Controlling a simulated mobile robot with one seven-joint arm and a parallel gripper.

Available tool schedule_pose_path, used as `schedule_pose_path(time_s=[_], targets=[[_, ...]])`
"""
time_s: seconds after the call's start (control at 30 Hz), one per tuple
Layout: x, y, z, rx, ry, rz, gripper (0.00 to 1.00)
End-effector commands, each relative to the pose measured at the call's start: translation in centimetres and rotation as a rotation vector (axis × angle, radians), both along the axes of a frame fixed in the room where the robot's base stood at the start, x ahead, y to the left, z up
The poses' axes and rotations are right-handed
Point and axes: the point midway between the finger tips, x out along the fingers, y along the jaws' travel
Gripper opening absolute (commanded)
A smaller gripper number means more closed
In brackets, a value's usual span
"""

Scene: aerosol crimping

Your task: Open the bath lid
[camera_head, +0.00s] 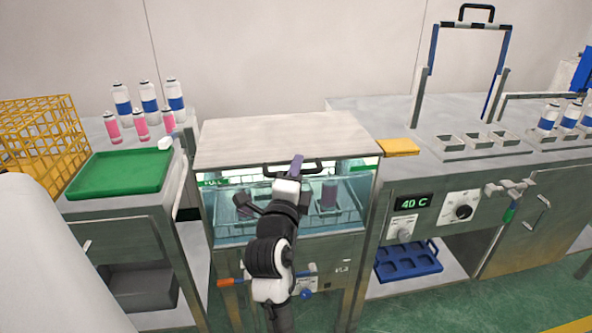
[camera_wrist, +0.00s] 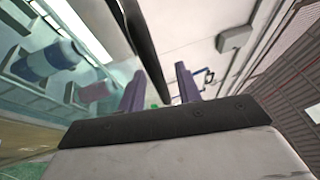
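The bath lid (camera_head: 285,138) is a pale flat panel lying over the top of the bath (camera_head: 228,229), with a black bar handle (camera_head: 313,168) at its front edge. Cans stand in a basket behind the bath's clear front. My gripper (camera_head: 297,166) is at the handle, reaching up from the front. In the wrist view its two purple fingers (camera_wrist: 160,90) stand apart, with the dark handle bar (camera_wrist: 145,45) running between them. Gaps show beside the bar, so the fingers do not appear closed on it. Contact cannot be told.
On the left are a green tray (camera_head: 120,172), a yellow wire basket (camera_head: 40,135) and several cans. On the right are a yellow pad (camera_head: 398,147), a 40 C display (camera_head: 411,202) and a tall handle frame (camera_head: 470,25). A blue rack (camera_head: 408,262) sits below.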

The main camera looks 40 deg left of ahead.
Motion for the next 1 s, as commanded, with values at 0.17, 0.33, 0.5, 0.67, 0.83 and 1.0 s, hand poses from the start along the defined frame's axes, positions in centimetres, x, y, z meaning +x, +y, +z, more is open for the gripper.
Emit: schedule_pose_path(time_s=[0.17,0.33,0.5,0.67,0.83,1.0], targets=[[0.1,0.0,0.0,0.000,0.000,0.000,0.34],[0.1,0.0,0.0,0.000,0.000,0.000,0.22],[0.0,0.0,0.0,0.000,0.000,0.001,0.00],[0.0,0.0,0.0,-0.001,0.001,0.001,0.00],[0.0,0.1,0.1,0.000,0.000,0.001,0.00],[0.0,0.2,1.5,0.001,-0.001,0.001,0.00]])
